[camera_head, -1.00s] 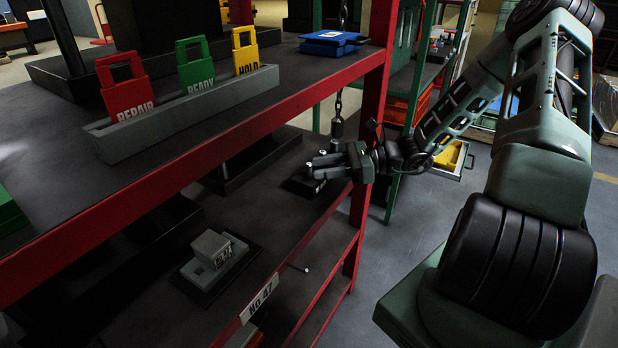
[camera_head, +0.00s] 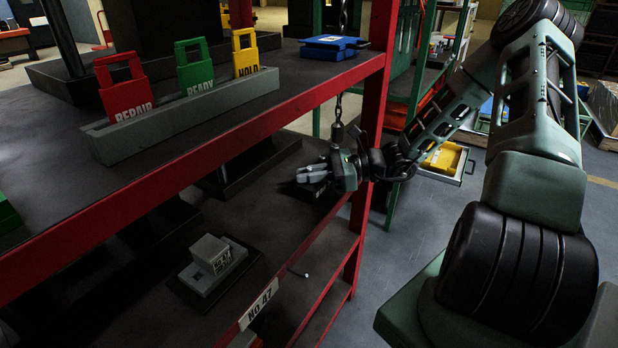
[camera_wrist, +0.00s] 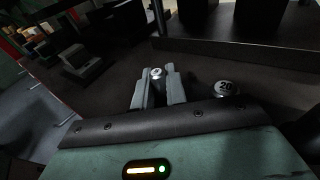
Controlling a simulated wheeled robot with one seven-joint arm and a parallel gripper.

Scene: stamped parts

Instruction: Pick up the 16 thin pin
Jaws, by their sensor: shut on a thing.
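My gripper (camera_head: 312,174) is over the right end of the lower shelf. In the wrist view my gripper (camera_wrist: 158,88) has its two grey fingers closed on a thin pin (camera_wrist: 157,73) with a round silver top. The mark on that top is too small to read. A thicker pin (camera_wrist: 227,88) marked 20 stands to the right, outside the fingers. In the head view the held pin is hidden at the fingers.
The red-edged upper shelf (camera_head: 190,168) and a red post (camera_head: 375,100) are close to my gripper. A hanging chain weight (camera_head: 337,132) is just above it. A grey stamped block (camera_head: 211,254) sits on a dark base further left on the lower shelf.

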